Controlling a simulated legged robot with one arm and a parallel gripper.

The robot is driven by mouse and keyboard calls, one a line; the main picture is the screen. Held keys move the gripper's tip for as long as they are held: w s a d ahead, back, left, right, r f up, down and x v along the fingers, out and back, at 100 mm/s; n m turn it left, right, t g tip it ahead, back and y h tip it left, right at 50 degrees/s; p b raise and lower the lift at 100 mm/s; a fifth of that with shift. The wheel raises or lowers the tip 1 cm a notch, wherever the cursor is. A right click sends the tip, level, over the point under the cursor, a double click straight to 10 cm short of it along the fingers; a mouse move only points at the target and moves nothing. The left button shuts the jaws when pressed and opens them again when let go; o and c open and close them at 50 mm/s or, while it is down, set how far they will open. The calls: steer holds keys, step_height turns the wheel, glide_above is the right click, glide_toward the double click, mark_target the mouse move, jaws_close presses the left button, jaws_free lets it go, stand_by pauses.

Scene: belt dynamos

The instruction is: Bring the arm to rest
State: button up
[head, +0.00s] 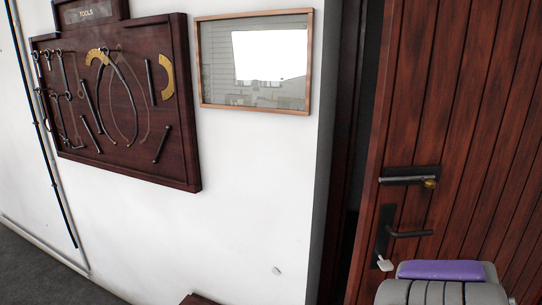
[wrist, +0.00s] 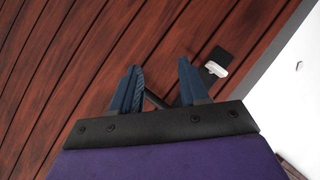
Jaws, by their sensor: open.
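My gripper (wrist: 158,84) shows in the wrist view with its two blue fingers spread apart and nothing between their tips. The fingers point at a reddish-brown plank door (wrist: 70,60). Part of the dark door handle (wrist: 155,99) shows between and behind the fingers. In the head view my arm, grey and purple, is at the bottom right, in front of the door (head: 465,120). The lever handle (head: 410,234) is just above the arm. The gripper fingers are hidden in the head view.
The door stands ajar, with a dark gap (head: 366,140) at its left edge. A black latch with a brass knob (head: 430,184) is above the handle. A tool board (head: 120,165) and a framed panel (head: 255,105) hang on the white wall. Grey floor (head: 40,275) shows at lower left.

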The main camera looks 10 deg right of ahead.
steer(key=s+a+f+m+g+y, duration=0.1)
steer(key=s+a+g+y, duration=0.2)
steer(key=s+a, duration=1.1)
steer(key=s+a+f+m+g+y, duration=0.2)
steer(key=s+a+g+y, duration=0.2)
steer(key=s+a+g, duration=0.5)
steer(key=s+a, duration=0.5)
steer(key=a, duration=0.6)
steer(key=shift+s+m+g, duration=0.2)
steer(key=shift+m+g, duration=0.1)
steer(key=shift+g, duration=0.1)
